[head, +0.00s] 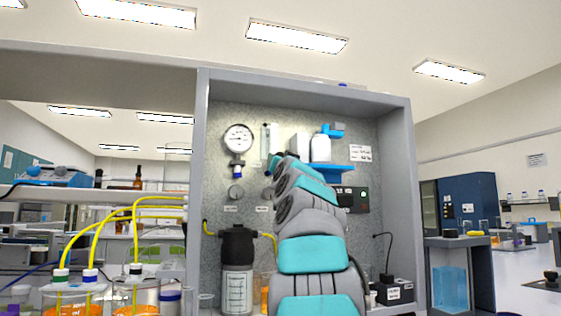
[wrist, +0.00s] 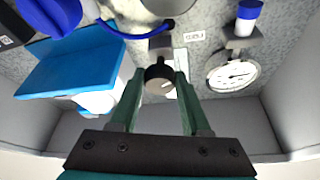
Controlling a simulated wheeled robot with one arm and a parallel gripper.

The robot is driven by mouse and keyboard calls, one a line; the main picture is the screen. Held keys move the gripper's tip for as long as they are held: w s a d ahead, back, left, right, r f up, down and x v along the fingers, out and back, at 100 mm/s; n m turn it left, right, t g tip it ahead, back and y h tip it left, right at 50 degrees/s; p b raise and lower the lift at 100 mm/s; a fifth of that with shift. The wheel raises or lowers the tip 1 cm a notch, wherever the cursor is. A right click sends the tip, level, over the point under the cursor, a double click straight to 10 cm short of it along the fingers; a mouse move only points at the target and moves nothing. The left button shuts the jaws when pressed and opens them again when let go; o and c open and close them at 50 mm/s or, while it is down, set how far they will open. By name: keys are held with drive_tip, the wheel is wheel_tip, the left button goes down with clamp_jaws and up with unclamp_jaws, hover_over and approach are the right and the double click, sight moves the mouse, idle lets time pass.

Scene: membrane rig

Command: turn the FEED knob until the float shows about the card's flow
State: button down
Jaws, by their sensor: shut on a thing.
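My gripper (wrist: 156,76) is shut on a dark round knob with a pale face, the FEED knob (wrist: 159,80), in the wrist view; one green finger lies on each side of it. In the head view my gripper (head: 273,163) is mostly behind my arm at the panel, and the held knob is hidden there. The flow tube (head: 266,138) stands upright beside the round gauge (head: 238,138); its float is too small to read. A white card (head: 360,152) with unreadable print is on the panel's right side.
A blue shelf (head: 333,168) with a white bottle (head: 320,148) is right of my gripper; the shelf also shows at left in the wrist view (wrist: 70,75). Another knob (head: 235,192) is below the gauge. A black-topped canister (head: 238,265) stands below. Grey walls frame the panel.

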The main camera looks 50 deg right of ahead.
drive_tip(key=shift+w+m+g+h, duration=0.1)
drive_tip(key=shift+m+g+h, duration=0.4)
drive_tip(key=shift+m, duration=0.8)
drive_tip(key=shift+m+g+h, duration=0.4)
drive_tip(key=shift+m+g, duration=0.2)
drive_tip(key=shift+m, duration=0.7)
drive_tip(key=shift+c, duration=1.8)
unclamp_jaws()
drive_tip(key=shift+a, duration=0.1)
drive_tip(key=b+v, duration=0.2)
drive_tip(key=v, duration=0.5)
drive_tip(key=shift+s+a, duration=0.3)
